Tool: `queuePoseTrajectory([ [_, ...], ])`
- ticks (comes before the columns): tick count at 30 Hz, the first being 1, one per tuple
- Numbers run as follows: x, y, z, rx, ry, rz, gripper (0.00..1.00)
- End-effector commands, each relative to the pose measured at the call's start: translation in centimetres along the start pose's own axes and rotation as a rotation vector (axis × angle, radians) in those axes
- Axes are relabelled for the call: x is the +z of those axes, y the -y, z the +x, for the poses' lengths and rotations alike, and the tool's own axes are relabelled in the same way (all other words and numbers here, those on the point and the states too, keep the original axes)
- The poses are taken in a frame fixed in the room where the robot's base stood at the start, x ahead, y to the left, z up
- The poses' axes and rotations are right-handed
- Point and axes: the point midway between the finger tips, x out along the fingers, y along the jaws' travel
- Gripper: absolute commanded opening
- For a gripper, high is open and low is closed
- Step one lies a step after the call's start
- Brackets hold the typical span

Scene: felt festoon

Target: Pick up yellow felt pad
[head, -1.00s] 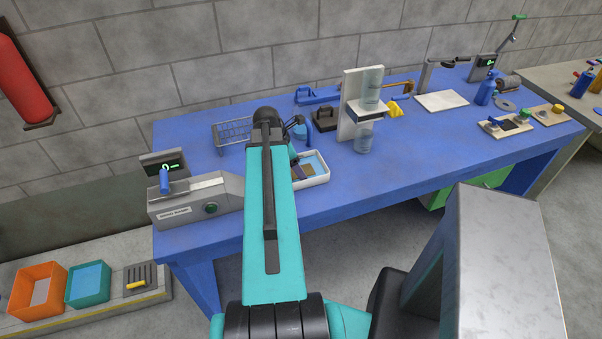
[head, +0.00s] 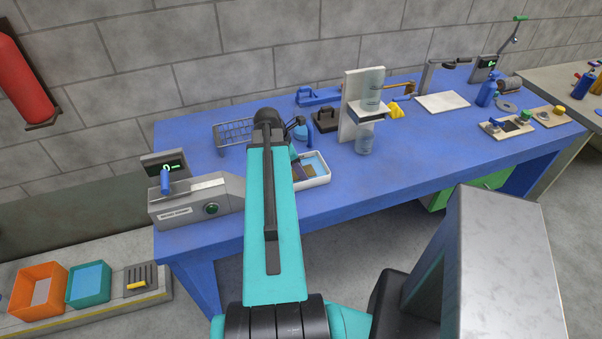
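I cannot make out a yellow felt pad for certain. A white tray (head: 323,183) with a blue inside stands near the front edge of the blue bench, just right of my arm. A small brownish patch shows in it, too small to identify and partly hidden by my arm. A small yellow object (head: 397,109) lies behind the clear cylinder stand; its shape does not look like a flat pad. My gripper (head: 300,132) is mostly hidden behind my wrist, over the bench behind the tray. I cannot see its fingertips or whether it holds anything.
A wire basket (head: 232,132) and a grey machine (head: 195,205) stand left of my arm. A dark block (head: 325,121) and a stand with clear cylinders (head: 350,105) stand to the right. The bench's right front (head: 430,150) is clear. Orange and teal bins sit low at left.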

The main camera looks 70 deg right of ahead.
Motion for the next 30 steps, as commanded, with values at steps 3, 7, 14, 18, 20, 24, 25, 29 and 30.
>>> queuePoseTrajectory([
  [3, 0.0, 0.0, -0.1, 0.000, 0.000, 0.000, 0.21],
  [7, 0.2, 0.0, -0.4, 0.001, 0.000, 0.000, 0.21],
  [14, 0.7, -0.1, -1.7, 0.002, 0.001, 0.000, 0.21],
  [18, 1.3, -0.1, -3.1, 0.002, 0.001, 0.001, 0.21],
  [20, 1.6, -0.1, -3.7, 0.003, 0.001, 0.001, 0.21],
  [24, 2.2, -0.1, -5.3, 0.003, 0.001, 0.001, 0.21],
  [25, 2.4, -0.1, -5.6, 0.002, 0.001, 0.001, 0.21],
  [29, 2.9, -0.1, -7.0, 0.002, 0.001, 0.002, 0.21],
  [30, 3.1, -0.1, -7.3, 0.001, 0.001, 0.001, 0.21],
])
